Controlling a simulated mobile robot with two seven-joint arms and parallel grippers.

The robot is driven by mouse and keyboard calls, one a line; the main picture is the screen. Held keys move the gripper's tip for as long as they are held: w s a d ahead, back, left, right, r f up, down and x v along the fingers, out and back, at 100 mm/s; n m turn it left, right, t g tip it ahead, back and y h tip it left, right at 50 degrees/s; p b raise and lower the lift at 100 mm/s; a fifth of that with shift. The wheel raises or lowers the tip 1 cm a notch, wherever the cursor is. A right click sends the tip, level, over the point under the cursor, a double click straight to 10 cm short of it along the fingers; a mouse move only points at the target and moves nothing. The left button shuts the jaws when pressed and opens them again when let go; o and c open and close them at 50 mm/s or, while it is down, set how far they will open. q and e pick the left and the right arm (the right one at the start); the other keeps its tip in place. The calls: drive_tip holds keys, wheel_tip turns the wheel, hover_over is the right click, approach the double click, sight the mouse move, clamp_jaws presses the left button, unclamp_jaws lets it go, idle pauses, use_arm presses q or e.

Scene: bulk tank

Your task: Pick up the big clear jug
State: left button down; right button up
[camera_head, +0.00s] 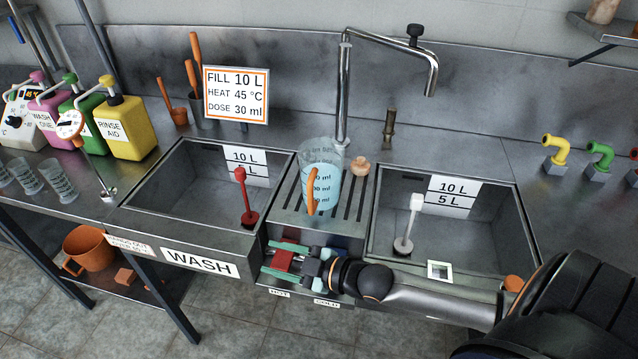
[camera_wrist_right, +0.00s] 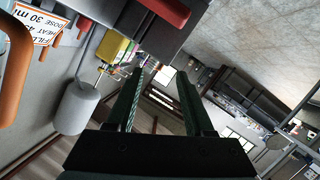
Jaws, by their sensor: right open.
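The big clear jug (camera_head: 326,180) stands upright on the slotted drainer between the two basins. It has dark measuring marks and looks pale blue inside. Its orange handle (camera_head: 311,192) faces the front; an orange curved piece (camera_wrist_right: 14,75), probably this handle, shows at the left edge of the right wrist view. My right gripper (camera_head: 280,258) is below and in front of the jug, apart from it, by the front panel. Its fingers point left in the head view. In the wrist view the right gripper (camera_wrist_right: 157,78) is open with nothing between its fingers. My left gripper is not in view.
A red block (camera_head: 284,261) and a blue one (camera_head: 337,242) sit on the front panel close to my right gripper. A tap (camera_head: 345,90) rises behind the jug. A small tan object (camera_head: 361,167) is beside the jug.

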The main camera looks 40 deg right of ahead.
sight(312, 180)
drive_tip(key=d+r+n, duration=0.1)
drive_tip(key=d+r, duration=0.2)
drive_tip(key=r, duration=0.1)
drive_tip(key=w+d+r+n+y, duration=0.1)
drive_tip(key=d+r+n, duration=0.1)
drive_tip(key=d+r, duration=0.2)
drive_tip(key=w+d+r+n+p, duration=0.1)
drive_tip(key=d+r+n, duration=0.1)
drive_tip(key=r, duration=0.4)
drive_tip(key=shift+w+d+r, duration=0.1)
drive_tip(key=shift+d+r, duration=0.05)
drive_tip(key=shift+d, duration=0.65)
drive_tip(key=s+d+f+m+t, duration=0.3)
drive_tip(key=s+d+f+m, duration=0.25)
drive_tip(key=m, duration=0.55)
drive_tip(key=x, duration=0.1)
drive_tip(key=b+x, duration=0.1)
drive_tip(key=x, duration=0.1)
drive_tip(key=f+b+x, duration=0.1)
drive_tip(key=x, duration=0.1)
drive_tip(key=shift+s+a, duration=0.2)
drive_tip(key=shift+a, duration=0.1)
drive_tip(key=shift+b+x, duration=0.6)
drive_tip(key=shift+x, duration=2.85)
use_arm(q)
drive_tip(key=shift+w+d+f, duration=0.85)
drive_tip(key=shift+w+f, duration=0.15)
use_arm(e)
drive_tip(key=shift+a+f, duration=0.1)
drive_tip(key=shift+f, duration=0.05)
